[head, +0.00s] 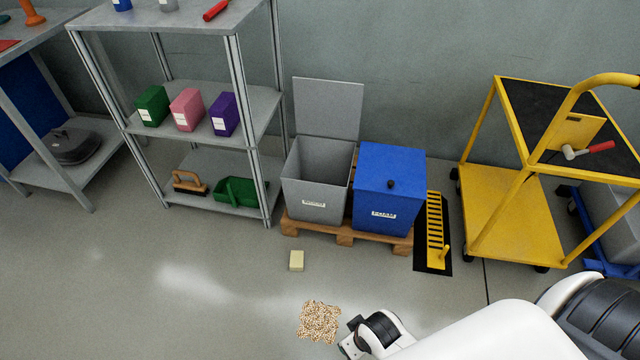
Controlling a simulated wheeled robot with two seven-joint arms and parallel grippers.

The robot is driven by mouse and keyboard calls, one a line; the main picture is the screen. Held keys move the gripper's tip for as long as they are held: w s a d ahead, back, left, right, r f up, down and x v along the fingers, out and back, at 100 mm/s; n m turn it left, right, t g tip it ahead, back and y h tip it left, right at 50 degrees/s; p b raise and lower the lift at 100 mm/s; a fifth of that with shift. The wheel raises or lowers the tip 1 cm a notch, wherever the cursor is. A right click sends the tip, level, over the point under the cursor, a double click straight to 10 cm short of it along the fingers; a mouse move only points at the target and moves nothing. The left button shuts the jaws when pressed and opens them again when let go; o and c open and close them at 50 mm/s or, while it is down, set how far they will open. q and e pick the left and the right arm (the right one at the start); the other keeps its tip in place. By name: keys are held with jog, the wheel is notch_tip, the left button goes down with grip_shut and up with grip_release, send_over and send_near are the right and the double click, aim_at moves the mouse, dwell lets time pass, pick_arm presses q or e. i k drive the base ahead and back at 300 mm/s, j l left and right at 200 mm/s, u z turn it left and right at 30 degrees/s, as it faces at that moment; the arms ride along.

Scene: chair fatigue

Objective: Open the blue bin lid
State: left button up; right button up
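The blue bin (384,206) stands on a wooden pallet against the wall. Its blue lid (391,163) is shut, with a small dark knob (390,184) on top and a white label on the bin's front. A grey bin (318,190) stands beside it on the left, with its grey lid (328,107) raised upright. My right arm comes in from the lower right. Its end, the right gripper (350,345), is near the bottom edge, well in front of the bins and touching neither. Its fingers are cut off or too unclear to read. My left gripper is out of view.
The pallet (345,236) juts out under both bins. A yellow cart (512,215) and a yellow floor grate (436,228) are to the right. A metal shelf (200,150) is to the left. A beige block (297,261) and a pile of shavings (319,321) lie on the floor.

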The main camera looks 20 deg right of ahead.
aim_at(397, 171)
jog(key=k+l+z, duration=0.1)
jog(key=z, duration=1.15)
